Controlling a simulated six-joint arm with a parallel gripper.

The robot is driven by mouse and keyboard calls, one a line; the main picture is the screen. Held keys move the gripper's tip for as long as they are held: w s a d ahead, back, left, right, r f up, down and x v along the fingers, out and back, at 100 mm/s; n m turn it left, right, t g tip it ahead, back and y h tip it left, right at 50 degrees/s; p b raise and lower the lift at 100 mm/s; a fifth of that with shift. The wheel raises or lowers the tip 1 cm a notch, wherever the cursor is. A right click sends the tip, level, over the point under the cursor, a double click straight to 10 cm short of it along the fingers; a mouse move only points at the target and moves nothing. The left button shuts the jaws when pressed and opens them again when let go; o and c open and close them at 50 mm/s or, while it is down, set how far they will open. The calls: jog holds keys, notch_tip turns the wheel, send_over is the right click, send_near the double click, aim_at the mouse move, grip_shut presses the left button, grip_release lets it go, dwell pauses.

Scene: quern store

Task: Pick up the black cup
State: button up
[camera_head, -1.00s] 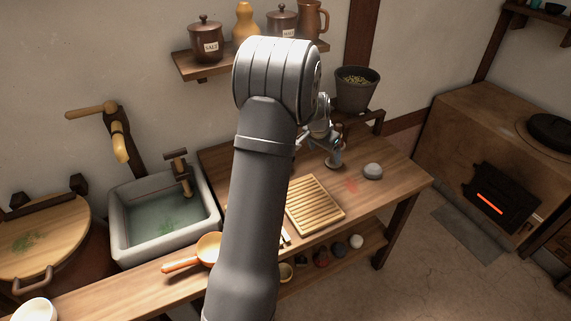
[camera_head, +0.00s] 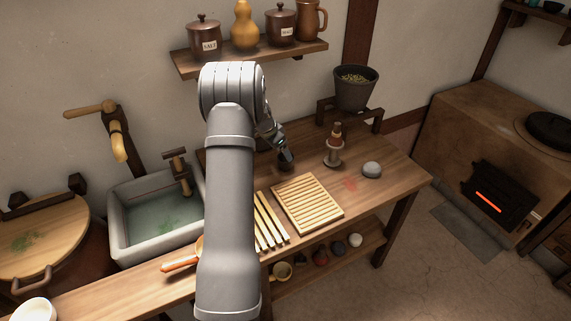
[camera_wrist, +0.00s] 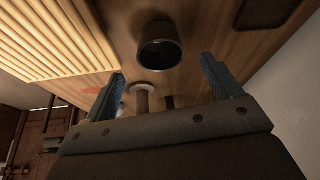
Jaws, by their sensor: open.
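The black cup (camera_wrist: 160,48) stands on the wooden table, its dark round mouth facing my wrist camera. In the head view the black cup (camera_head: 286,165) is a small dark shape just below my gripper (camera_head: 284,151), behind the slatted rack. In the wrist view my gripper (camera_wrist: 163,70) is open, with a blue-grey finger on either side of the view. The cup shows beyond and between the fingertips. Nothing is held. I cannot tell exactly how far the fingertips are from the cup.
A slatted wooden rack (camera_head: 307,203) lies in front of the cup. A stand with a brown-and-red object (camera_head: 334,147) is to its right, then a grey stone (camera_head: 372,170). A sink (camera_head: 117,237) is at left. A wall shelf (camera_head: 250,58) holds jars above.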

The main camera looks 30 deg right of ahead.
aim_at(285, 159)
jog(key=shift+x, duration=3.9)
jog(key=c, duration=1.1)
jog(key=shift+r, duration=0.1)
